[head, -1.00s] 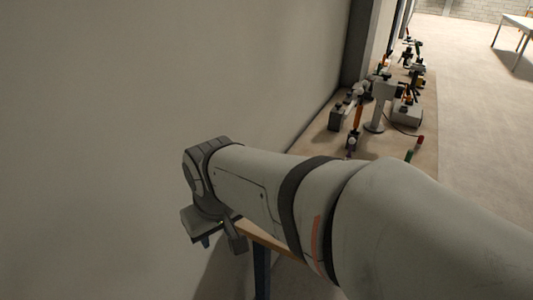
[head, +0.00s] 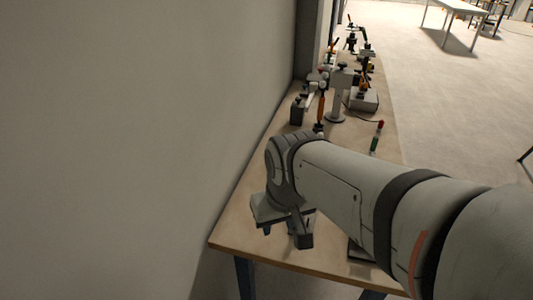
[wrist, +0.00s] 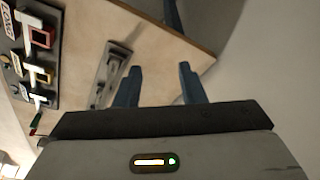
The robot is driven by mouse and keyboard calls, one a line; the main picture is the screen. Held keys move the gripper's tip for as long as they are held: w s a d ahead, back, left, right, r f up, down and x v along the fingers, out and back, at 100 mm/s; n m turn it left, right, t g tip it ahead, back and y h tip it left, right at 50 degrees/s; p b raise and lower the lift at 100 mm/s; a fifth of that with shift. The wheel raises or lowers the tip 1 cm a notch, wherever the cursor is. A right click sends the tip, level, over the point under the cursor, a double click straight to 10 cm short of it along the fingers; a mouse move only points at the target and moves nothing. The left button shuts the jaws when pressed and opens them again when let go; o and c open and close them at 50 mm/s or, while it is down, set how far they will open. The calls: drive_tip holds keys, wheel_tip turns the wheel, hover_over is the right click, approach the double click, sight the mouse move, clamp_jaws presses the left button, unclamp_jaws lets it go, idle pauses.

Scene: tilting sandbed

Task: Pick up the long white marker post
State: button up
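My gripper (wrist: 158,82) is open and empty in the wrist view, its two blue fingers apart. In the head view my gripper (head: 284,232) hangs over the near left part of the wooden table (head: 232,232). At the left of the wrist view, a dark rack (wrist: 13,85) bears a label reading "LONG" (wrist: 9,18). Beside that label a white piece stands at a red square frame (wrist: 43,37). Other white pieces stand near a yellow frame (wrist: 42,76) and lower down. I cannot tell for sure which is the long white marker post. The rack lies left of my fingers.
A grey metal plate with slots (wrist: 110,70) lies on the table near my left finger. A white-grey stand (head: 338,95) and several tools crowd the table's far part. A wall (head: 130,120) runs along the left. Open floor (head: 450,120) lies right.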

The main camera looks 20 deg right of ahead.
drive_tip(key=shift+o, duration=0.4)
drive_tip(key=shift+w+d, duration=0.1)
drive_tip(key=shift+d, duration=0.05)
drive_tip(key=shift+o, duration=0.7)
drive_tip(key=shift+w+r, duration=0.1)
drive_tip(key=shift+w, duration=0.05)
drive_tip(key=w+d+r+m+p, duration=0.1)
drive_tip(key=w+d+m, duration=0.1)
drive_tip(key=w+d+m+g+p, duration=0.1)
drive_tip(key=w+d+m, duration=0.1)
drive_tip(key=w+m, duration=0.1)
drive_tip(key=w+d+r+m+p, duration=0.1)
drive_tip(key=w+d+m, duration=0.1)
drive_tip(key=shift+w+r+m+g+p, duration=0.25)
drive_tip(key=shift+r+m+g+p, duration=0.05)
drive_tip(key=shift+m+p, duration=0.1)
drive_tip(key=w+d+m, duration=0.1)
drive_tip(key=d+m, duration=0.1)
drive_tip(key=w+d+m+p, duration=0.1)
drive_tip(key=w+d+m, duration=0.1)
drive_tip(key=w+d+m+g, duration=0.1)
drive_tip(key=d+m, duration=0.1)
drive_tip(key=shift+w+f+p, duration=0.25)
drive_tip(key=shift+f+p, duration=0.05)
drive_tip(key=shift+d+f, duration=0.1)
drive_tip(key=shift+f, duration=0.2)
wheel_tip(320, 180, down, 7)
drive_tip(key=shift+s+f+p, duration=0.15)
drive_tip(key=shift+f+p, duration=0.05)
drive_tip(key=shift+p, duration=0.2)
